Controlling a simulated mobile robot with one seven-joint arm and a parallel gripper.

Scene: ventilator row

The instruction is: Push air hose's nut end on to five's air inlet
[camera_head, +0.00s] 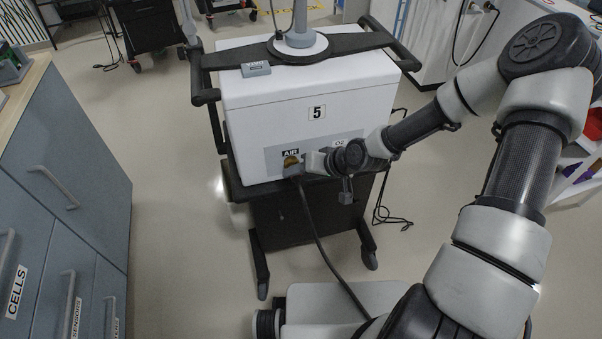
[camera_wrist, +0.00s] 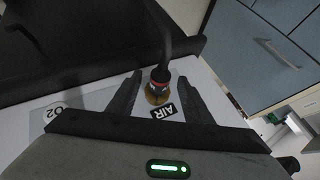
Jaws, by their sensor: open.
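The ventilator marked 5 (camera_head: 317,113) stands ahead, its rear face toward me. Its brass air inlet (camera_head: 291,162) is under the AIR label; in the wrist view the inlet (camera_wrist: 157,97) shows beside that label. The black air hose (camera_head: 318,238) hangs from the inlet area and runs down toward my base.
The O2 label (camera_head: 339,143) is right of the inlet, partly behind my gripper. A grey drawer cabinet (camera_head: 66,180) stands at the left. The ventilator's cart has black handles (camera_head: 205,97) and casters. A cable (camera_head: 385,215) hangs at its right. The floor between is clear.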

